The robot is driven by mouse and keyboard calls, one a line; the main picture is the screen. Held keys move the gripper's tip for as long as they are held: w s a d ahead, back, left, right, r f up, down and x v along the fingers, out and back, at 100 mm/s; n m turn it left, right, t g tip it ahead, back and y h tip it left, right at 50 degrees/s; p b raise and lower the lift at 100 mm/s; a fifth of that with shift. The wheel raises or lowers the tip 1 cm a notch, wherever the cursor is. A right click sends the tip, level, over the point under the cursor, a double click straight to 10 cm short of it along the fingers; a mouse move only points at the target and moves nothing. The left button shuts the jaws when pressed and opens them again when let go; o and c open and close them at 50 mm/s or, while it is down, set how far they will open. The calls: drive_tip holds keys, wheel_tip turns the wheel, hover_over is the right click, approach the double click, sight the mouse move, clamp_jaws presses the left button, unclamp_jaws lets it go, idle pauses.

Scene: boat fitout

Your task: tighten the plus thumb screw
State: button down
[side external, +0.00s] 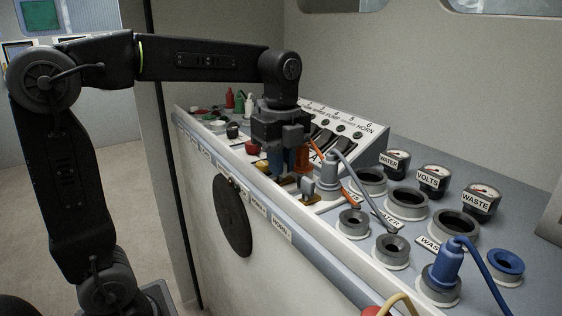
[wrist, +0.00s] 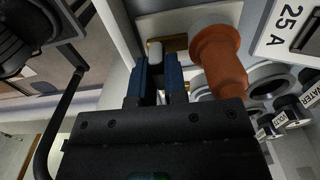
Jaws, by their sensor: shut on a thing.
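My gripper (side external: 279,172) points down at the near edge of the grey-blue console. In the wrist view its two blue fingers (wrist: 156,68) are closed around a small pale upright piece (wrist: 154,50), which looks like a thumb screw. A brass-coloured plate (wrist: 177,43) shows beside it. In the side view the fingers hide the held screw. Another grey thumb screw (side external: 307,186) stands apart, to the right of the gripper, by a brass piece (side external: 310,198). No plus mark is readable.
An orange plug (wrist: 217,58) stands close to the right of the fingers in the wrist view. A grey plug (side external: 328,172) with its cable is nearby. A blue plug (side external: 448,262), several sockets and gauges (side external: 432,181) fill the right. The sloped switch panel (side external: 350,138) stands behind.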

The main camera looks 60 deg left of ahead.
drive_tip(key=c, duration=1.2)
unclamp_jaws()
drive_tip(key=shift+o, duration=0.2)
wheel_tip(320, 180, up, 14)
drive_tip(key=shift+f, duration=0.1)
drive_tip(key=s+d+f+n+t, duration=0.1)
drive_tip(key=s+f+n+t, duration=0.1)
drive_tip(key=s+f+n, duration=0.4)
drive_tip(key=s+d+f+n+t, duration=0.2)
drive_tip(key=s+f+n, duration=0.5)
drive_tip(key=f+n, duration=0.5)
drive_tip(key=shift+s+f+t, duration=0.2)
drive_tip(key=shift+f+t, duration=0.6)
drive_tip(key=shift+f, duration=0.05)
